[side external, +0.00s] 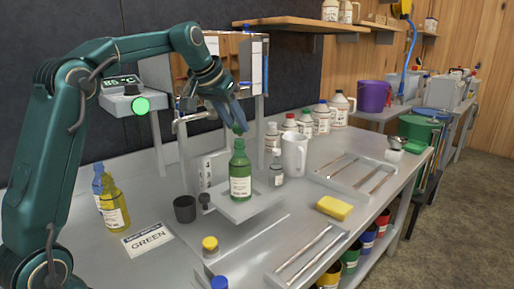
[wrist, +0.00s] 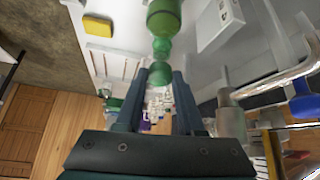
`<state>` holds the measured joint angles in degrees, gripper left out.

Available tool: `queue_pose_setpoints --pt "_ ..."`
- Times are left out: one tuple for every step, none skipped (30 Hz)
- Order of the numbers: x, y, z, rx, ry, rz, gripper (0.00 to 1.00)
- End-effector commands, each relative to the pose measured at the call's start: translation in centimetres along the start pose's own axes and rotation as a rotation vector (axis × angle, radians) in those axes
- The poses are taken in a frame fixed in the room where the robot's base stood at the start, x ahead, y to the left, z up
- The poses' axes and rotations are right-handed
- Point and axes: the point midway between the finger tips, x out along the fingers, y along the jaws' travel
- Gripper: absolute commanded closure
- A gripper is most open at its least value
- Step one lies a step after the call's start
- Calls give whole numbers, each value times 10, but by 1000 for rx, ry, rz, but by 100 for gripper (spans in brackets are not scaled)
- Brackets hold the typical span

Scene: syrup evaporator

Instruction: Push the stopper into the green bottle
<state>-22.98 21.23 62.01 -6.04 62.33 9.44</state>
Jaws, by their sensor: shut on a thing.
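The green bottle (side external: 240,172) stands upright on a small metal platform (side external: 258,204) in the side view. Its shoulder and neck show at the top of the wrist view (wrist: 163,20). My gripper (side external: 237,118) is right above the bottle, pointing down, with its fingers shut on a green stopper (side external: 238,129). In the wrist view the stopper (wrist: 158,73) sits between the fingertips of my gripper (wrist: 160,77), in line with the bottle's neck. The stopper is at the mouth; I cannot tell how far it is in, if at all.
A card reading GREEN (side external: 148,239) lies near yellow (side external: 113,205) and blue bottles at left. A dark cup (side external: 185,209) and a yellow-capped jar (side external: 210,247) stand near the platform. A white jug (side external: 294,155) and small bottles stand behind it; a yellow sponge (side external: 334,208) lies right.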

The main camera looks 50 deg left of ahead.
Motion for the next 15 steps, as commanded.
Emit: queue_pose_setpoints --pt "0 0 0 0 0 0 89" --pt "0 0 0 0 0 0 89" --pt "0 0 0 0 0 0 89" --pt "0 0 0 0 0 0 89" --pt "0 0 0 0 0 0 89" --pt "0 0 0 0 0 0 89" --pt "0 0 0 0 -1 0 89" --pt "0 0 1 0 -1 0 89" --pt "0 0 1 0 -1 0 89" --pt "1 0 2 0 -1 0 89" --pt "1 0 2 0 0 0 89" --pt "1 0 3 0 0 0 89" --pt "2 0 3 0 0 0 89" --pt "2 0 4 -1 0 0 89" --pt "2 0 4 -1 0 0 89"
